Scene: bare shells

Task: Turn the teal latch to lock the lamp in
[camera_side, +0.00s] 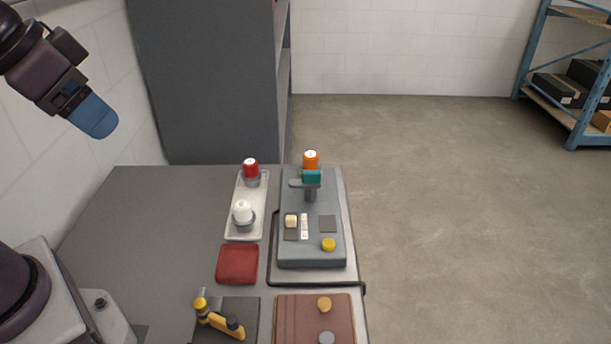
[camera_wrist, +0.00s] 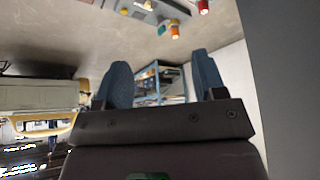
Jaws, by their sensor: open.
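The teal latch (camera_side: 312,177) sits at the far end of a grey board (camera_side: 287,250), on a dark post. Right behind it is the orange lamp (camera_side: 311,155), upright with a pale top. The latch partly covers the lamp's lower part, so how it is seated is hidden. The orange lamp also shows small at the top of the wrist view (camera_wrist: 174,30). My gripper (camera_side: 97,118) is raised high at the upper left, far from the latch. In the wrist view its two blue fingers (camera_wrist: 162,75) stand apart with nothing between them.
Left of the board, a white tray (camera_side: 237,230) holds a red lamp (camera_side: 251,168) and a white lamp (camera_side: 242,211). A grey cabinet (camera_side: 210,80) stands behind; the table's left is clear.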

